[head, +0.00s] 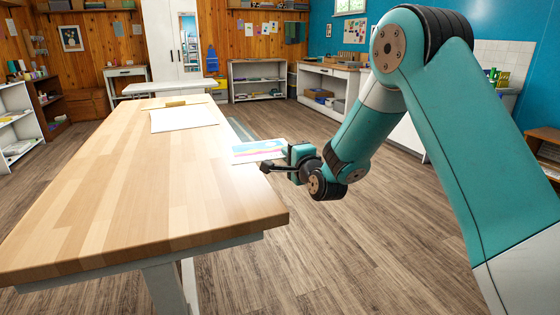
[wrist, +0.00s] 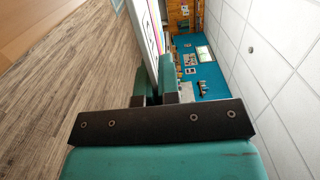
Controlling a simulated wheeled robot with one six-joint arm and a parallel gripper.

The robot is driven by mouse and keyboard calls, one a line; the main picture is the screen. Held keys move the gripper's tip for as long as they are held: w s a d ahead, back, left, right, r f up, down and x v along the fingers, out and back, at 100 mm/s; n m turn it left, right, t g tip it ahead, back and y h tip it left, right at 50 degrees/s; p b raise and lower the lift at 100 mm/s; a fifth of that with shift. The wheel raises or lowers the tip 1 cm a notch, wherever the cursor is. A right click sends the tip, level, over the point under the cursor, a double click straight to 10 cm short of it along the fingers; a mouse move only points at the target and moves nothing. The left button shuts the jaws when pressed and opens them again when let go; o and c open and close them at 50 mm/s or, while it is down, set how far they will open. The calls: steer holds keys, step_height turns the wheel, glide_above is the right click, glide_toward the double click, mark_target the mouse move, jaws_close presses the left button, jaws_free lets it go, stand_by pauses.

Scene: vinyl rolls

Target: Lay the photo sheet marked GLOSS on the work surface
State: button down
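My gripper (head: 288,153) is shut on a photo sheet (head: 258,151) with a pink, yellow and blue print, held roughly flat. No GLOSS mark can be read on it. The sheet is beside the right edge of the wooden work surface (head: 130,200), apparently slightly above its level; whether it overlaps the edge I cannot tell. In the wrist view, the sheet (wrist: 152,28) extends away from between the fingers of my gripper (wrist: 155,82), its white border and coloured print showing at a steep angle.
The near part of the surface is bare. Shelves (head: 257,80) and a white bench (head: 318,85) stand at the back. The floor is open right of the table.

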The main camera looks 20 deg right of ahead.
steer(key=shift+w+a+y, duration=0.1)
steer(key=shift+a+y, duration=0.2)
steer(key=shift+a, duration=0.95)
step_height(320, 180, down, 8)
steer(key=b, duration=0.6)
steer(key=shift+d+r, duration=0.2)
steer(key=c, duration=1.3)
jaws_free()
steer(key=shift+o, duration=0.2)
steer(key=shift+d+f+b, duration=0.1)
steer(key=shift+d+b, duration=0.1)
steer(key=shift+b, duration=0.35)
steer(key=shift+s+d+b, duration=0.65)
steer(key=shift+d+b, duration=0.2)
steer(key=shift+b, duration=0.85)
